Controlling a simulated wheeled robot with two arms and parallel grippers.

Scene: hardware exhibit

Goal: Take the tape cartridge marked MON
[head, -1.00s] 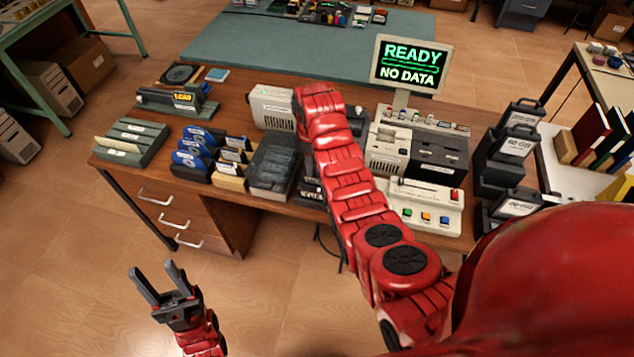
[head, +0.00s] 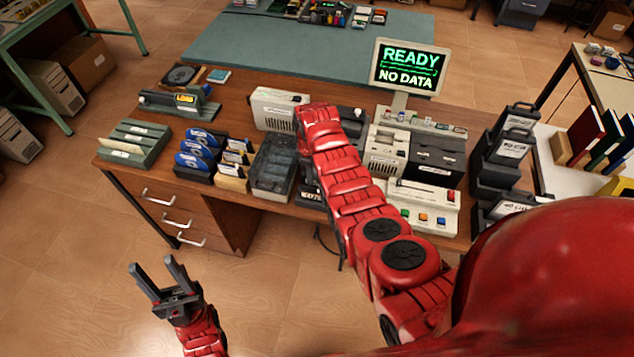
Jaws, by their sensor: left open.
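No label reading MON can be made out in this view. My left gripper (head: 158,275) is open and empty, over the floor in front of the desk. My right arm reaches over the desk, its end just right of the case; its gripper fingers are hidden behind the arm.
A grey-green rack (head: 135,142) is on the desk's left. A monitor (head: 408,67) reads READY, NO DATA. A beige machine (head: 388,150), a button panel (head: 422,207) and black handled units (head: 503,150) stand to the right. Floor around my left gripper is clear.

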